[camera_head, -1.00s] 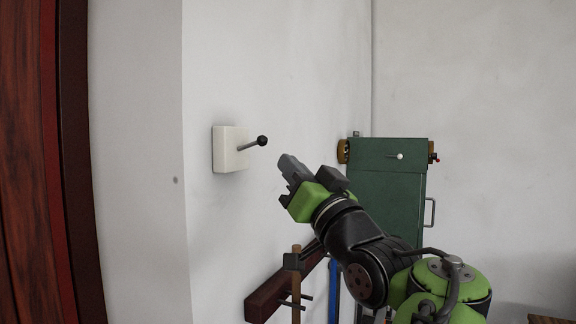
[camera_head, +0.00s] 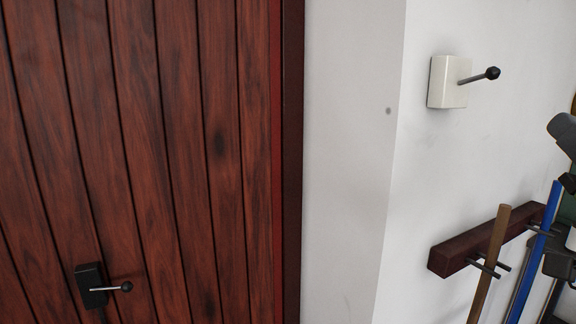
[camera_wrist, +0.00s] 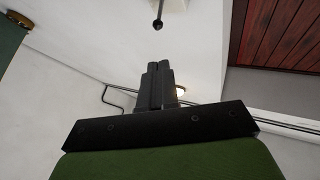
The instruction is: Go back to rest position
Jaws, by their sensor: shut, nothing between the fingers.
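My gripper (camera_head: 562,132) is at the right edge of the head view, partly cut off, right of and below the white lever box. In the wrist view its two dark fingers (camera_wrist: 158,84) are together, with nothing between them. The white box (camera_head: 447,82) is on the white wall, and its grey lever (camera_head: 474,77) with a black knob sticks out to the right. The lever also shows at the top of the wrist view (camera_wrist: 158,14), apart from the fingers.
A dark red plank door (camera_head: 220,150) with a small black handle (camera_head: 91,285) fills the left. Below my gripper, a wooden rack (camera_head: 462,250) on the wall holds a brown-handled tool (camera_head: 489,262) and a blue-handled one (camera_head: 536,250).

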